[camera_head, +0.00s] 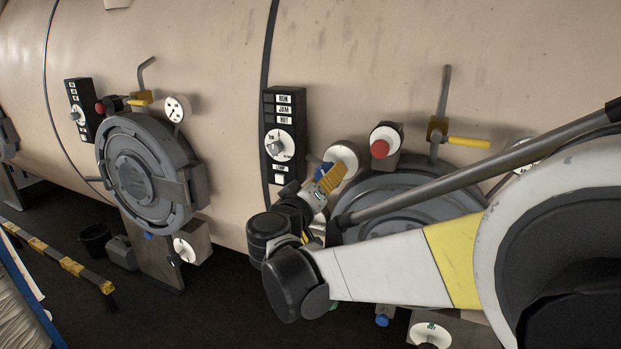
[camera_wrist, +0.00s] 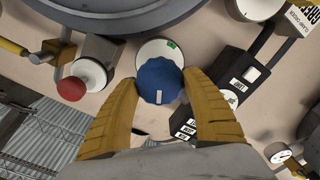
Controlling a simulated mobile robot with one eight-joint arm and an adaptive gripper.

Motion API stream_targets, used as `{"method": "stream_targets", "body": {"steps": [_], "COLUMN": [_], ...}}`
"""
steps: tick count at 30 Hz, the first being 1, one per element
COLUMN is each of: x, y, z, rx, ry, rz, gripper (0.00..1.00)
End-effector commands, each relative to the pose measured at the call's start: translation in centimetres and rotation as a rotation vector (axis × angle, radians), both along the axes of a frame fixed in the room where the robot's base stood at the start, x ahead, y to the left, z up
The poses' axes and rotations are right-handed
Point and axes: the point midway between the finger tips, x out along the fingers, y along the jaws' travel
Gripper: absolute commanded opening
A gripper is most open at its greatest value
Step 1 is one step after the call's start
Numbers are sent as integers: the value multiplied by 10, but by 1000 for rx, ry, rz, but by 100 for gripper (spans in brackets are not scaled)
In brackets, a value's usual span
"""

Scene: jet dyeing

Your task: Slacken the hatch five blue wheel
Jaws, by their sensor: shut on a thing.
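In the head view my gripper (camera_head: 328,180) is at the upper left of the right-hand hatch (camera_head: 412,194), with a bit of the blue wheel (camera_head: 322,171) showing beside the fingers. My arm hides much of that hatch. No hatch number is readable.
A black control box (camera_head: 285,135) with a dial stands left of the wheel. A red button (camera_head: 380,149) and a yellow-handled valve (camera_head: 468,142) are to the right. Another round hatch (camera_head: 148,172) is farther left, with a yellow-black barrier (camera_head: 60,258) on the floor.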

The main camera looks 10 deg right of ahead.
Motion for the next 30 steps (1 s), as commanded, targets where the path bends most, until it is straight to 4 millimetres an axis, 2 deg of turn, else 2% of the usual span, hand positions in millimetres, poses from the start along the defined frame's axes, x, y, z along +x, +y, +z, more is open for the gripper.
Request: {"method": "stream_targets", "body": {"steps": [15, 30], "x": [0, 0], "y": [-1, -1], "z": [0, 0], "rx": [304, 382], "ry": [-221, -277], "rz": [0, 0], "gripper": [26, 26]}}
